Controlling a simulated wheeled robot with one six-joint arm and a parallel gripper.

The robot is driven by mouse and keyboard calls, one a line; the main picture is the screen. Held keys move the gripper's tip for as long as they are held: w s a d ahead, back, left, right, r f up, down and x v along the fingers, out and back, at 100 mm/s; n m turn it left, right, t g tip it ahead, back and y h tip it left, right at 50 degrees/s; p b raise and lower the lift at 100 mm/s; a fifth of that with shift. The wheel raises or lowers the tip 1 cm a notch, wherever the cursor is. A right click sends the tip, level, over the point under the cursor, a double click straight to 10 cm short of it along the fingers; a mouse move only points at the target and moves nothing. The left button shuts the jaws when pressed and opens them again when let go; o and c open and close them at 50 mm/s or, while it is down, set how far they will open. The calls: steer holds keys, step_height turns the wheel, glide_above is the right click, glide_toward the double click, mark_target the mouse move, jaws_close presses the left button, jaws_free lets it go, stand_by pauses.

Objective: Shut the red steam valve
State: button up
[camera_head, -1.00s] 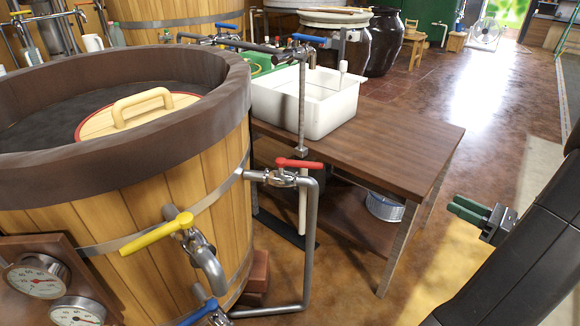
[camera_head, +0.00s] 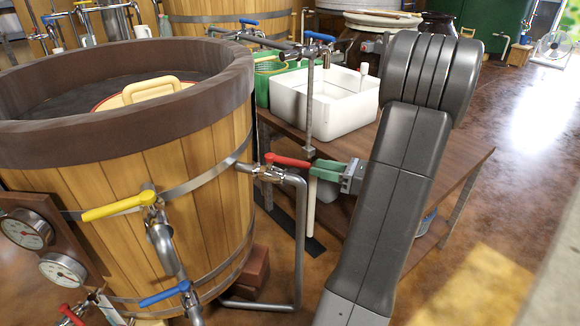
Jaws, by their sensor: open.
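The red steam valve is a red lever (camera_head: 287,160) on a metal valve body (camera_head: 268,174) at the right side of the wooden vat. Its lever points right, roughly along the short pipe below it, which then bends down to the floor. My gripper (camera_head: 315,170) has green fingers and is open, just right of the lever's free end. The fingertips overlap or nearly meet the lever tip in the picture; I cannot tell whether they touch it. The lever is not seen gripped.
The wooden vat (camera_head: 190,175) fills the left, with a yellow lever (camera_head: 117,208), a blue lever (camera_head: 164,294) and another red lever (camera_head: 70,315). A thin upright pipe (camera_head: 310,105) stands close behind my gripper. A wooden table (camera_head: 455,165) bears a white basin (camera_head: 325,108).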

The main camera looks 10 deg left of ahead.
mark_target(275, 158)
steer(key=a, duration=0.2)
steer(key=a+b, duration=0.1)
steer(key=a, duration=0.2)
steer(key=w+a, duration=0.1)
steer(key=a, duration=0.1)
steer(key=shift+a+b, duration=0.35)
jaws_close()
